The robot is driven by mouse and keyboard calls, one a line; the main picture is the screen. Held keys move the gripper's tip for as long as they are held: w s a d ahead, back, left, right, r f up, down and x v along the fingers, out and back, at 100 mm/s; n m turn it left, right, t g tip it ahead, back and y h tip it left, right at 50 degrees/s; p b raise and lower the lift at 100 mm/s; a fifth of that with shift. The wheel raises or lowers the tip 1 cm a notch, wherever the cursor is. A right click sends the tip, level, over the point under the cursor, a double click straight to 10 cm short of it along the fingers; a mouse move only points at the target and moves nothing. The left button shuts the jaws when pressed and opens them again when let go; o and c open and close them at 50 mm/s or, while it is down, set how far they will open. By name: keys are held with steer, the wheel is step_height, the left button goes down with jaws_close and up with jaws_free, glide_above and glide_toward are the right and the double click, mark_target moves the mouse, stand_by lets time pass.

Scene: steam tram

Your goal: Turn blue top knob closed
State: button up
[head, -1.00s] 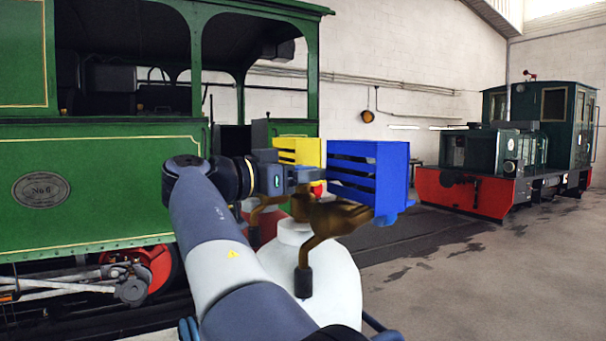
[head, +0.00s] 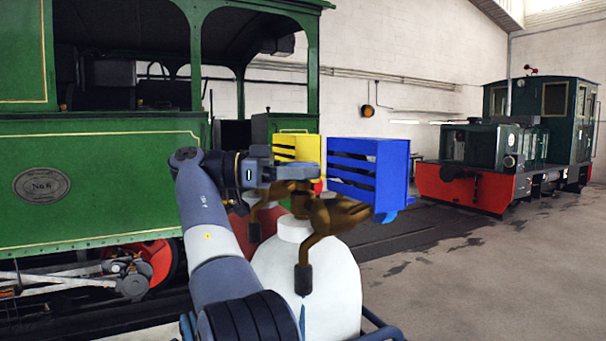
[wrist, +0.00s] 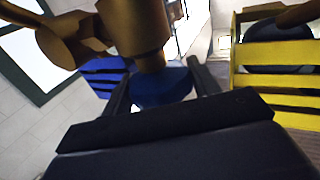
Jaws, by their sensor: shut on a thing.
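The blue knob (wrist: 163,88) sits on a brass valve (wrist: 133,25) in the wrist view. My gripper (wrist: 162,84) has one finger on each side of the knob and is shut on it. In the head view my gripper (head: 303,173) reaches in from the left at the top of the brass valve (head: 337,214). The valve stands on a white cylinder (head: 335,272). The knob cannot be made out in the head view, where my gripper and the valve cover that spot.
A blue slatted box (head: 378,172) is close right of the valve; a yellow one (head: 297,148) is behind my gripper. A red cylinder (head: 239,226) stands behind the white one. The green steam tram (head: 100,190) fills the left. Open floor (head: 490,275) lies to the right.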

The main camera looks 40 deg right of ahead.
steer(key=shift+m+g+y, duration=0.4)
steer(key=shift+g, duration=0.1)
stand_by(0.3)
steer(key=o, duration=0.7)
steer(key=shift+b, duration=0.3)
steer(key=shift+r+n+t+h+p, duration=0.15)
steer(key=shift+n+t+h+p, duration=0.65)
steer(key=shift+t, duration=0.2)
